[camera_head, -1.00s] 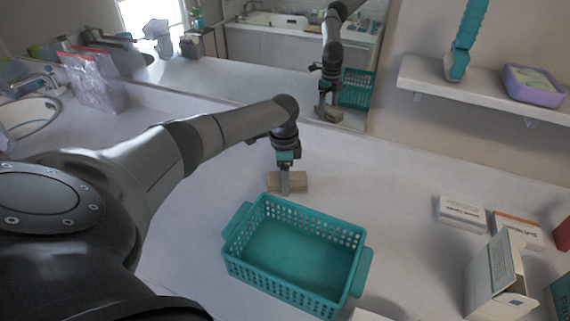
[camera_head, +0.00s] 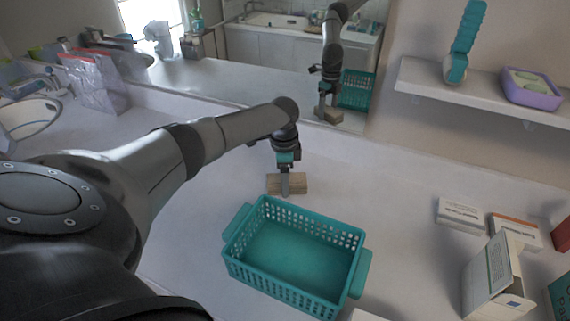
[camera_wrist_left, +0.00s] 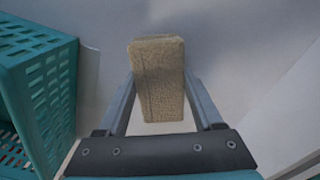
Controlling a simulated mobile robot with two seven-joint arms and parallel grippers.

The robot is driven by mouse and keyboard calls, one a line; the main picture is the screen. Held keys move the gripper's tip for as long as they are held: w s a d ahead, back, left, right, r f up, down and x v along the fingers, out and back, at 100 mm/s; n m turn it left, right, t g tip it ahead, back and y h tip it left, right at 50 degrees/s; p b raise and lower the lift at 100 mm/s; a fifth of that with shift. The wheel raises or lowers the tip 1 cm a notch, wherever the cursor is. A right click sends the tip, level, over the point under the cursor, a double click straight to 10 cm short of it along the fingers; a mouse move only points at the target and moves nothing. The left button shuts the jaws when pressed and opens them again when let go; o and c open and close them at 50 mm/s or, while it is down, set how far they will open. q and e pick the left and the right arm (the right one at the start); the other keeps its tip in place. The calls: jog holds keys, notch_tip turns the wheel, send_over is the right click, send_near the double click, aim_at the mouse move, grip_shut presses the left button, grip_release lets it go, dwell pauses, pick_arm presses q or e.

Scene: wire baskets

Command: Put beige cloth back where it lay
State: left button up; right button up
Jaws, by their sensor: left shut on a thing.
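The beige cloth (camera_head: 296,184) is a folded block just behind the teal basket, at the counter's middle in the head view. My left gripper (camera_head: 285,186) points down at it and is shut on it. In the left wrist view the cloth (camera_wrist_left: 158,82) sits between the two fingers of my left gripper (camera_wrist_left: 160,95). I cannot tell whether the cloth touches the counter. The teal basket (camera_head: 300,262) is empty and stands in front of the cloth. My right gripper is not in view.
White boxes (camera_head: 461,215) and an open carton (camera_head: 498,275) stand at the right. A wall shelf (camera_head: 430,84) holds a purple tub (camera_head: 531,92) and a teal item (camera_head: 465,40). A mirror lines the back. Counter between basket and boxes is clear.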

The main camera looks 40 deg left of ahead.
pick_arm(q)
jog(key=shift+f+b, duration=0.4)
jog(key=shift+f, duration=0.25)
dwell(0.4)
jog(key=o, duration=1.3)
jog(key=shift+o, duration=0.2)
jog(key=shift+s+r+p, duration=0.1)
jog(key=shift+r+p, duration=3.95)
jog(key=shift+p, duration=0.15)
notch_tip(320, 180, up, 15)
jog(key=p, duration=0.2)
jog(key=shift+a, duration=0.15)
jog(key=shift+r, duration=0.1)
